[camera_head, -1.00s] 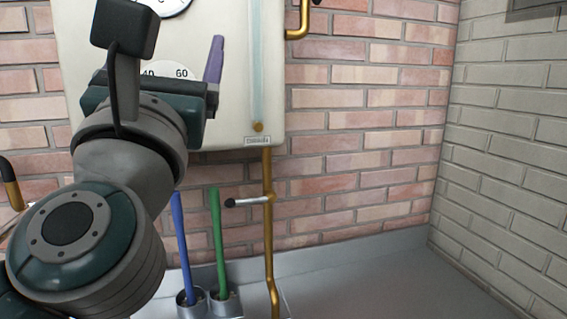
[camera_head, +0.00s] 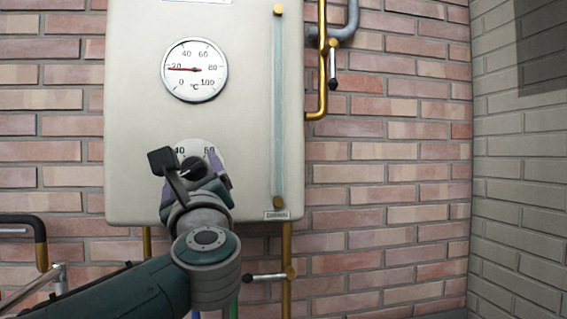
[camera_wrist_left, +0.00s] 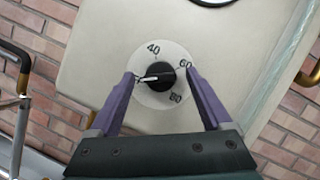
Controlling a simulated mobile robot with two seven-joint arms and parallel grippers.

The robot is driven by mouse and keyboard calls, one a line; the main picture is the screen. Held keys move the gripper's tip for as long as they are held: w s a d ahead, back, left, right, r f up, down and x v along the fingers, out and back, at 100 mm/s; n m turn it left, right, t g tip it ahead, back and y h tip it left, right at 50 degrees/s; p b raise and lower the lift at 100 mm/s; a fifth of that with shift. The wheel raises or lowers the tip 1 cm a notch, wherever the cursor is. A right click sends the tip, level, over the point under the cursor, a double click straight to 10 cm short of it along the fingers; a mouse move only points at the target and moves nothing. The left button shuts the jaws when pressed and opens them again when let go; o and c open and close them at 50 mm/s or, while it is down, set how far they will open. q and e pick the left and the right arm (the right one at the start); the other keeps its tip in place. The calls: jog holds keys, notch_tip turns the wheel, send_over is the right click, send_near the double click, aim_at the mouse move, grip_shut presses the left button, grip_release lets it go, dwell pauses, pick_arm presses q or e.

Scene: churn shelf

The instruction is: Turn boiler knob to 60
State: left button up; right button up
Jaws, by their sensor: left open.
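The boiler knob (camera_wrist_left: 160,76) is a round black knob on a white dial marked 40, 60 and 80. In the left wrist view its white pointer line points left, below the 40 side, towards a mark partly covered by a finger. My left gripper (camera_wrist_left: 161,74) is open, with one purple finger on each side of the knob and a visible gap to it. In the head view the dial (camera_head: 211,148) is partly hidden behind my left gripper (camera_head: 194,168). My right gripper is not in view.
The cream boiler (camera_head: 250,130) hangs on a brick wall and carries a round thermometer (camera_head: 195,70) with a red needle near 20. A clear sight tube (camera_head: 278,110) runs down its right side. A brass pipe with a lever valve (camera_head: 332,68) stands further right.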

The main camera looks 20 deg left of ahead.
pick_arm(q)
jog(key=shift+w+a+r, duration=0.1)
jog(key=shift+w+a, duration=0.1)
grip_shut()
dwell(0.6)
